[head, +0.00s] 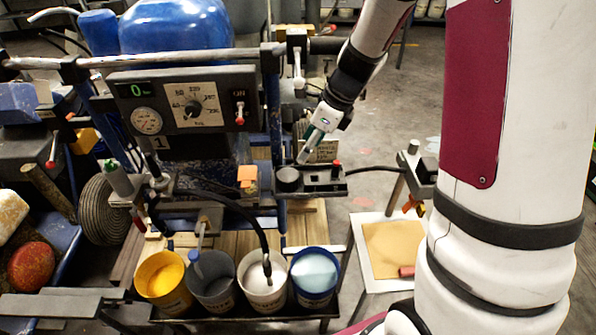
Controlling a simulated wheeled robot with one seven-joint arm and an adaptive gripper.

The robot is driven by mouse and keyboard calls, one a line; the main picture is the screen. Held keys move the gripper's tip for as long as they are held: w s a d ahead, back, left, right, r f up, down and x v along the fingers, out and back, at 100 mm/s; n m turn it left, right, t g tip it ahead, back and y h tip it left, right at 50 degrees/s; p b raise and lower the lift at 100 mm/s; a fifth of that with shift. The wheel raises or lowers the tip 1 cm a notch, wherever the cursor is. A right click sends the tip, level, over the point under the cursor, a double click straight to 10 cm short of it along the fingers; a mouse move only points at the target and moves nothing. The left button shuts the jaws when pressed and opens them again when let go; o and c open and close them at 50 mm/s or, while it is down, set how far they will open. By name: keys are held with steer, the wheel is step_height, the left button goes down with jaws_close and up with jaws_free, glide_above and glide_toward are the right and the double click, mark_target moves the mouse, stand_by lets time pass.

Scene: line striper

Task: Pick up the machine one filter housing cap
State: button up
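A short black round piece (289,179), which looks like the filter housing cap, sits upright at the left end of a dark block (322,187) on the machine's right side. My gripper (304,158) comes down from the upper right, its tip just above and slightly right of that black piece. It appears apart from it. The fingers are small and seen from the side, so their opening is unclear.
A red knob (336,166) stands on the dark block's right end. Yellow (163,281), grey (211,282), white (262,283) and blue (314,278) buckets stand below. A black hose (245,212) reaches into the white one. A tan board (394,249) lies to the right.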

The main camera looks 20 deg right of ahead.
mark_target(289, 175)
steer(key=b+x, duration=0.1)
steer(key=x, duration=0.7)
steer(key=shift+d, duration=0.1)
steer(key=shift+b+x, duration=0.65)
steer(key=shift+x, duration=2.1)
steer(key=shift+r, duration=0.15)
steer(key=c, duration=0.7)
